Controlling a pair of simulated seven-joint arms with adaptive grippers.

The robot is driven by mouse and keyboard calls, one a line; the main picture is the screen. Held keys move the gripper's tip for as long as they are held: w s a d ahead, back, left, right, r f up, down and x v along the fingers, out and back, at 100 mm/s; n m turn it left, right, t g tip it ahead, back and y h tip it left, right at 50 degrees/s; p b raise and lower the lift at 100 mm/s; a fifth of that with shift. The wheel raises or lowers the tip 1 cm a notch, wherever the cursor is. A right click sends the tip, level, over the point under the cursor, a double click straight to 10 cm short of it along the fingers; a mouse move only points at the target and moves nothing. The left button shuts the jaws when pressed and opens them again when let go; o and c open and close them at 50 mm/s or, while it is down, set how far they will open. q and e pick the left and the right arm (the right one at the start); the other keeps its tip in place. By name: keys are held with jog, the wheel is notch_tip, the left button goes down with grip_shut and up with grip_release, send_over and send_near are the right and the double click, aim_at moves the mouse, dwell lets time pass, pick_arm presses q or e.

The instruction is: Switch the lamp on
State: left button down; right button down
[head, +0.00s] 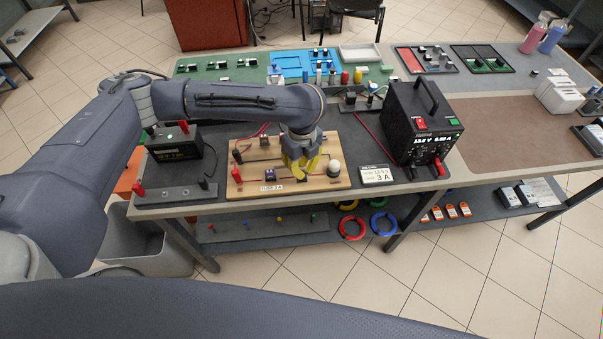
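A wooden board (250,188) lies on the near part of the bench. It carries red and black terminals, a small dark purple part (270,174) near its front, and a pale round dome that looks like the lamp (334,167) at its right end. The dome looks whitish; I cannot tell whether it is lit. My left gripper (301,172), with yellow fingers, points down over the board, just left of the dome. The fingers hide what is beneath them, and their gap is too small to judge. My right gripper is not in view.
A black battery (176,150) stands left of the board. A black power supply (420,125) with lit digits stands to the right, behind a small card reading 3 A (377,175). Blue trays (305,65) and small parts lie farther back. The brown mat (520,135) is mostly clear.

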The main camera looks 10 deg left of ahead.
pick_arm(q)
jog(key=shift+f, duration=1.85)
dwell(1.1)
jog(key=shift+r, duration=3.5)
